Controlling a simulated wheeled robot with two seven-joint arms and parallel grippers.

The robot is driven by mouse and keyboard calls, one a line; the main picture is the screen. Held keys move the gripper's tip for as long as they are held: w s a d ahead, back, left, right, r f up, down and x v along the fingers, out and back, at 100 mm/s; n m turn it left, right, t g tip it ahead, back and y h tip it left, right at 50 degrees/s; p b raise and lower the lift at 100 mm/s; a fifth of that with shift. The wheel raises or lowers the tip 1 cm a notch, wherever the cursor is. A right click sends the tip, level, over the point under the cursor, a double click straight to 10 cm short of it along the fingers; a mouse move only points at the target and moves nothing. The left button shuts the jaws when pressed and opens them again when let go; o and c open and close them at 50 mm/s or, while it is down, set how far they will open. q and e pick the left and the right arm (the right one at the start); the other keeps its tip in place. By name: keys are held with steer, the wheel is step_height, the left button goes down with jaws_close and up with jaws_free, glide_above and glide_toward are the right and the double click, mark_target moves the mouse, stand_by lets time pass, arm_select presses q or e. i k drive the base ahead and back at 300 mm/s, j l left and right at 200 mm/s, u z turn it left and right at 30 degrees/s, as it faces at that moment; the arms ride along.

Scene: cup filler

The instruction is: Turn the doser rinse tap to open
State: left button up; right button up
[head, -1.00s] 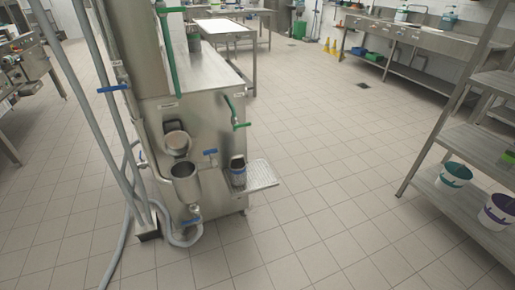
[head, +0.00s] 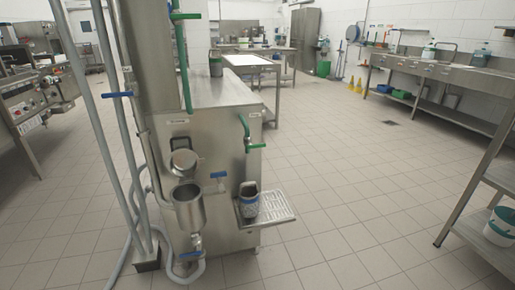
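The steel filler machine (head: 215,110) stands left of the middle. It carries several taps: a blue-handled one on the standing pipe (head: 117,94), a blue one on its front (head: 217,175), a blue one low under the steel funnel (head: 190,254), a green one at the top (head: 185,16) and a green one near its right corner (head: 255,146). The small labels are too small to read, so I cannot tell which is the doser rinse tap. Neither of my grippers is in view.
A dark cup (head: 249,203) stands on a perforated drip tray (head: 283,206) jutting right from the machine. A rack with a white bucket (head: 500,228) stands at right. The tiled floor between is clear.

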mark_target(249, 146)
steer(key=i+l+u, duration=0.65)
steer(key=l+u, duration=0.15)
steer(key=i+l+u, duration=0.15)
steer(key=l+u, duration=0.15)
steer(key=i+l+u, duration=0.1)
steer(key=l+u, duration=0.15)
steer(key=l, duration=0.15)
steer(key=l+u, duration=0.3)
steer(key=i+l, duration=0.05)
steer(key=l, duration=0.05)
